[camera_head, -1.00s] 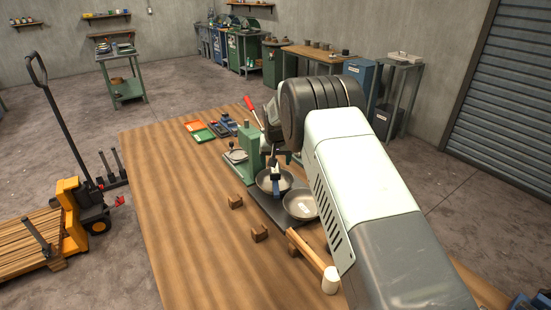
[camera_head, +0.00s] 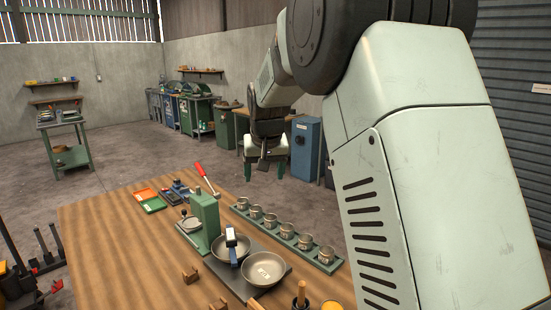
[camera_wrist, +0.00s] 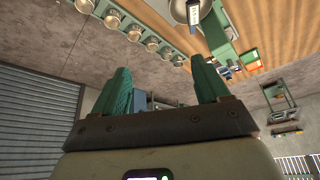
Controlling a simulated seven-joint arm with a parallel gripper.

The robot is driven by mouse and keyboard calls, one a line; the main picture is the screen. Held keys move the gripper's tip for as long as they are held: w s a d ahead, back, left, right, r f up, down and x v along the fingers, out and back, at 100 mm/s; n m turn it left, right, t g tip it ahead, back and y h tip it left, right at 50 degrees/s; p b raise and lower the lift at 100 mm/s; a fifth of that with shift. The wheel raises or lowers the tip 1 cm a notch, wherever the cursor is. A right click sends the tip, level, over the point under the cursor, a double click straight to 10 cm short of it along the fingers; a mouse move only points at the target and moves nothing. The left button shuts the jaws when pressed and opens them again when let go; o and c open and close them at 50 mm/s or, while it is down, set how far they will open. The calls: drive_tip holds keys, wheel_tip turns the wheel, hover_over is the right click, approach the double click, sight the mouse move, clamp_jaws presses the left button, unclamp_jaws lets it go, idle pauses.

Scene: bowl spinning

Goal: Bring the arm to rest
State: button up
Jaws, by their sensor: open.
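My gripper (camera_head: 264,165) hangs in the air past the far right edge of the wooden table, well above and behind the bowls. In the wrist view my gripper (camera_wrist: 162,90) shows two green fingers spread apart, with nothing between them. My arm fills the right side of the head view.
A green rack (camera_head: 282,236) with several metal cups lies along the table's far side. Wooden blocks (camera_head: 190,275) sit near the front. The left part of the table is clear.

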drive_tip(key=s+d+r, duration=0.7)
drive_tip(key=s+r, duration=0.2)
drive_tip(key=s, duration=0.3)
drive_tip(key=s+d+f, duration=0.1)
drive_tip(key=s+d, duration=0.2)
drive_tip(key=s, duration=0.9)
drive_tip(key=s+d+f+m, duration=0.1)
drive_tip(key=s+d, duration=0.3)
drive_tip(key=s, duration=0.9)
drive_tip(key=shift+s+d+m+t+h, duration=0.25)
drive_tip(key=shift+m+t+h, duration=0.05)
drive_tip(key=shift+h, duration=0.1)
drive_tip(key=shift+c, duration=0.4)
